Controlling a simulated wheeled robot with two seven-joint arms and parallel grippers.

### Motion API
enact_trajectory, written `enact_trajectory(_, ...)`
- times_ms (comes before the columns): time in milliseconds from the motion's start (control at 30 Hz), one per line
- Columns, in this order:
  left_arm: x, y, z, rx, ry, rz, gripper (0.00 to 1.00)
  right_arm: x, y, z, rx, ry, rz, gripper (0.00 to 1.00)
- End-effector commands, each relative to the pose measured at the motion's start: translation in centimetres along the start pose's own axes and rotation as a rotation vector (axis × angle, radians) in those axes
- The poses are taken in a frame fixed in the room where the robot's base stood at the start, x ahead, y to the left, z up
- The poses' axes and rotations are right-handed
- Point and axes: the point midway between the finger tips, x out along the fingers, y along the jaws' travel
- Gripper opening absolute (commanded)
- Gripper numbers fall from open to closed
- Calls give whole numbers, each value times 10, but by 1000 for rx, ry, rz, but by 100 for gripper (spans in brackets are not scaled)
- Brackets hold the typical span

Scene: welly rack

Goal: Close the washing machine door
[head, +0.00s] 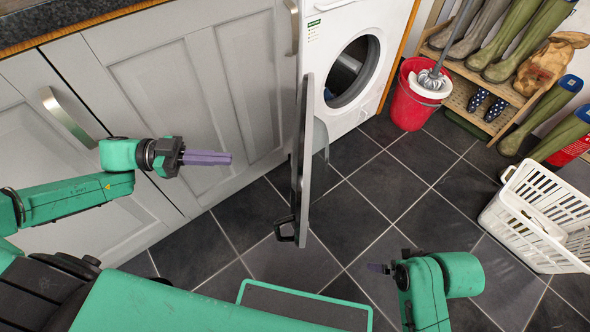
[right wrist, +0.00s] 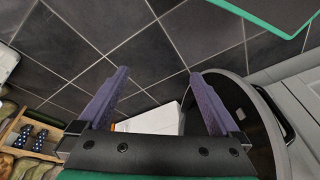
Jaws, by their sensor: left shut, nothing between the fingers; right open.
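The white washing machine (head: 327,55) stands under the worktop. Its round drum opening shows dark, with something grey-blue inside. Its grey door (head: 303,160) is swung wide open toward me and appears nearly edge-on, with a black handle (head: 285,231) at its near end. My left gripper (head: 230,158) is shut and empty, left of the door in front of the cupboards. My right gripper (head: 372,268) is to the right of the door's near end, apart from it. In the right wrist view its fingers (right wrist: 153,72) are open and empty, with the door (right wrist: 232,95) to their right.
Grey cupboards (head: 185,80) line the left. A red bucket with a mop (head: 410,105) stands right of the machine, beside a wooden welly rack (head: 462,92). A white laundry basket (head: 515,225) stands at the right. Tiled floor between door and basket is clear.

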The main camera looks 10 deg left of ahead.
Motion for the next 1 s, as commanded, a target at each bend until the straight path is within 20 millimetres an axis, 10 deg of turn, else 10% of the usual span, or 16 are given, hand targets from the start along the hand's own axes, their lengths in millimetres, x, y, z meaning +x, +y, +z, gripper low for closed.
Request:
enact_trajectory(600,107,-2,1,10,6,-5,0,85,-71,-42,-20,492,-200,99)
enact_trajectory(1000,137,-2,-2,5,0,-7,0,89,-88,-49,6,632,-252,99)
